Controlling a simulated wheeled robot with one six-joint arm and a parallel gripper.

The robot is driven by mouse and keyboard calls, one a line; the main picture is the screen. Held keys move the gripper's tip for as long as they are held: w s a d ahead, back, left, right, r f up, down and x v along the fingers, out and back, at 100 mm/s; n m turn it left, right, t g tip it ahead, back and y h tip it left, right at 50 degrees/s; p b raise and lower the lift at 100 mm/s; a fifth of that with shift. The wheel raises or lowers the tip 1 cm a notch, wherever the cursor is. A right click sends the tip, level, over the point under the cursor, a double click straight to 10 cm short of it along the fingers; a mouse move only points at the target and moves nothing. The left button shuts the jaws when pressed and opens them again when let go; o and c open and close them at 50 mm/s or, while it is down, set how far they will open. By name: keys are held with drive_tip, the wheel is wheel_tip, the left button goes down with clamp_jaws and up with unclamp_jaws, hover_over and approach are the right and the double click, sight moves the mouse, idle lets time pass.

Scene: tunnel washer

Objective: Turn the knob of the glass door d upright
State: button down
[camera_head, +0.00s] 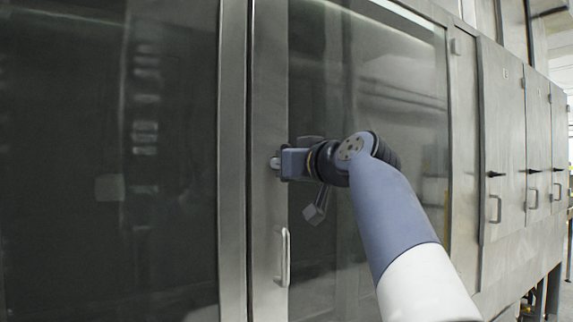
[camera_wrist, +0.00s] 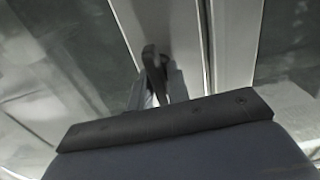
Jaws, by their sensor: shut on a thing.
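The glass door d (camera_head: 405,85) has a steel frame strip on its left side with a vertical bar handle (camera_head: 285,258). My gripper (camera_head: 277,163) is at this strip, above the bar handle, and hides most of the knob in the head view. In the wrist view, the dark knob (camera_wrist: 153,66) shows in front of the pale frame strip, at the grey fingertips. My gripper is shut on the knob. The knob's exact angle is hard to tell, as it is partly covered and the wrist view is tilted.
Another dark glass panel (camera_head: 105,150) lies to the left, behind a steel post. To the right are several steel cabinet doors (camera_head: 500,130) with black knobs and bar handles. The bar handle just below my gripper stands out from the door.

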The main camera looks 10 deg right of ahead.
drive_tip(key=c, duration=1.5)
unclamp_jaws()
drive_tip(key=b+v, duration=0.2)
drive_tip(key=v, duration=0.8)
drive_tip(key=shift+s+d+b, duration=0.1)
drive_tip(key=shift+s+b, duration=0.2)
drive_tip(key=shift+s, duration=0.05)
drive_tip(key=p+x, duration=0.2)
drive_tip(key=x, duration=0.9)
drive_tip(key=shift+p, duration=0.4)
drive_tip(key=shift+s, duration=0.15)
